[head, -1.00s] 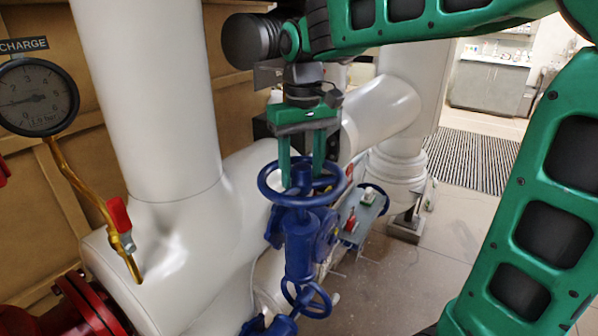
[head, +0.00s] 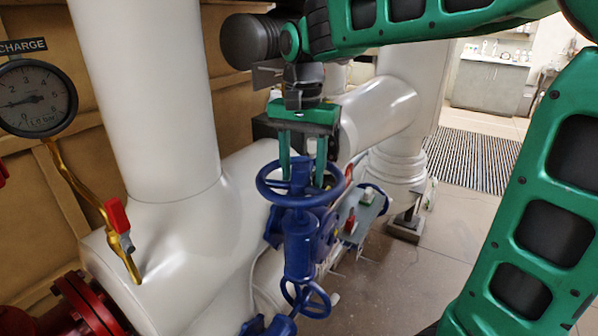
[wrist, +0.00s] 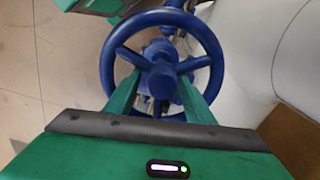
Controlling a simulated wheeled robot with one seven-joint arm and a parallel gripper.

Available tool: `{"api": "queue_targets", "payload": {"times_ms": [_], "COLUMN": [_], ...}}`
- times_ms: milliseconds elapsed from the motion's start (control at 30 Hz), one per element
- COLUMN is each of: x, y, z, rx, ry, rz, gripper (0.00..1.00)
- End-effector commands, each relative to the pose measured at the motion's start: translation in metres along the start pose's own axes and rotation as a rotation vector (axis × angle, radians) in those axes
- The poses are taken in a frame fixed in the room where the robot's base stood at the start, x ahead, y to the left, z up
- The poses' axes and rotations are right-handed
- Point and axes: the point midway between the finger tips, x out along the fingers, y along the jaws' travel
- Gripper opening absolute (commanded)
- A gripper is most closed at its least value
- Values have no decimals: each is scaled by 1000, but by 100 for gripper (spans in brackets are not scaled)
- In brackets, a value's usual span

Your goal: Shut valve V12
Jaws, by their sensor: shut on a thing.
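A blue handwheel (head: 266,197) sits level on top of an upright blue valve body (head: 299,246) in the middle of the head view. No V12 tag is readable on it. My gripper (head: 302,182) points down from above, its two green fingers reaching into the wheel, one on each side of the hub. It is shut on the wheel. In the wrist view the handwheel (wrist: 216,62) shows its spokes and central hub, with the fingers (wrist: 160,97) on both sides near the hub. The exact finger contact is partly hidden.
A smaller blue handwheel (head: 318,306) is below. A grey box with a red lever (head: 349,222) stands close at right. Large white pipes (head: 150,110) are behind and left, with a gauge (head: 37,97) and a red-handled cock (head: 117,215). Open floor (head: 400,290) lies right.

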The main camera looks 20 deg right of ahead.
Motion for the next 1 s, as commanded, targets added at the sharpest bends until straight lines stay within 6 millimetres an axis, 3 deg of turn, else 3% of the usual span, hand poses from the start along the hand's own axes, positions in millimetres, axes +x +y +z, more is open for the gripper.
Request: {"api": "queue_targets", "payload": {"times_ms": [33, 500, 1000], "x": [2, 2, 1], "y": [-2, -2, -4], "z": [9, 8, 8], "rx": [25, 503, 632], "ry": [-10, -8, -5], "rz": [11, 12, 8], "gripper": [24, 24, 24]}}
